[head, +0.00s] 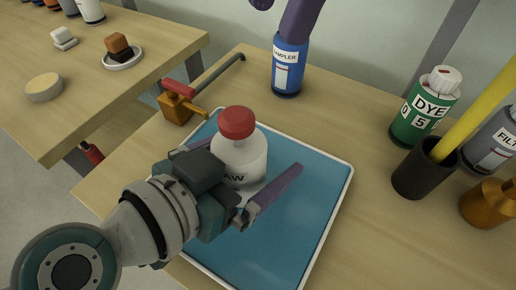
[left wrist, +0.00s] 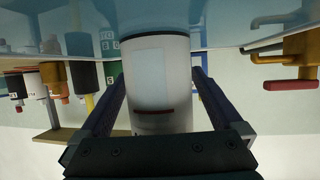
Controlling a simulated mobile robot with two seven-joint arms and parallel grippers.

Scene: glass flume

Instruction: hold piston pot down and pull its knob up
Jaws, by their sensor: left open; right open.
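My left gripper (head: 240,163) is open, low on the tray, with one finger on each side of the pot. In the left wrist view the pot (left wrist: 160,75) stands between the two spread fingers, with gaps beside it. Its knob cannot be made out there. My right gripper (head: 277,20) shows only as purple fingers at the top edge, one in front of or behind the top of the blue sampler bottle.
The blue sampler bottle (head: 288,70) stands behind the tray. An orange valve with a red handle (head: 180,90) is at the tray's back left. A green dye bottle (head: 425,105), a black cup (head: 420,175) with a yellow rod and a grey bottle (head: 490,140) stand right. The tray's right side is clear.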

